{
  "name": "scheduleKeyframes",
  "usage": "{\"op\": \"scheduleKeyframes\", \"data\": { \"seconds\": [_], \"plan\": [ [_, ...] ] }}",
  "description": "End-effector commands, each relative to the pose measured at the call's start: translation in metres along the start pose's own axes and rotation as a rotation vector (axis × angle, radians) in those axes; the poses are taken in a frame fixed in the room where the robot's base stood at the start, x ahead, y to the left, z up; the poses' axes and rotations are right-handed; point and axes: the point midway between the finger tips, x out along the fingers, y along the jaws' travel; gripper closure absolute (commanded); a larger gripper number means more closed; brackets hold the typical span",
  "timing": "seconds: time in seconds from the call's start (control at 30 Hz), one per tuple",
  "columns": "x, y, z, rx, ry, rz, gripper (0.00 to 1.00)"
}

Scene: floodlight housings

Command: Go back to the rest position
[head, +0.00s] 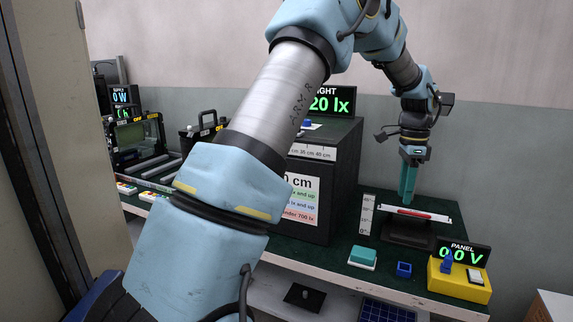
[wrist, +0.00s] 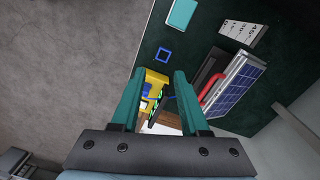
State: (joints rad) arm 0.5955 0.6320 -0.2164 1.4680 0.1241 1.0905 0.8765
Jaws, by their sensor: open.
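My gripper (head: 408,200) hangs fingers-down at the right of the bench in the head view, behind or above a small tilted panel. In the wrist view my gripper (wrist: 158,75) shows two teal fingers apart with nothing held between them. The solar panel (wrist: 237,85), blue cells in a pale frame with a red handle, lies to the right of the fingers. In the head view the panel (head: 440,217) is seen nearly edge-on above a black stand (head: 408,234). Whether a finger touches it in the head view, I cannot tell.
A yellow box (head: 459,282) with a PANEL display reading 0.0 V, a blue square ring (head: 404,269), a teal-topped block (head: 362,257) and an upright scale (head: 367,214) stand nearby. A tall dark cabinet (head: 343,180) stands left of my gripper.

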Motion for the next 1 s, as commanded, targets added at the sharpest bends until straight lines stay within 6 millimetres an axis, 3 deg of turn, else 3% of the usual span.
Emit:
{"op": "scheduleKeyframes", "data": {
  "seconds": [0.17, 0.27, 0.33, 0.5, 0.6, 0.7, 0.8, 1.0],
  "plan": [
    [0.001, 0.003, 0.063, -0.223, 0.008, -0.025, 0.55],
    [0.004, 0.011, 0.109, -0.399, 0.018, -0.041, 0.55],
    [0.006, 0.023, 0.151, -0.562, 0.029, -0.057, 0.55],
    [0.02, 0.077, 0.252, -1.012, 0.071, -0.095, 0.55],
    [0.029, 0.115, 0.294, -1.249, 0.099, -0.112, 0.55],
    [0.038, 0.147, 0.322, -1.43, 0.122, -0.125, 0.55],
    [0.044, 0.17, 0.336, -1.546, 0.138, -0.131, 0.55],
    [0.048, 0.182, 0.343, -1.612, 0.148, -0.134, 0.55]
  ]
}}
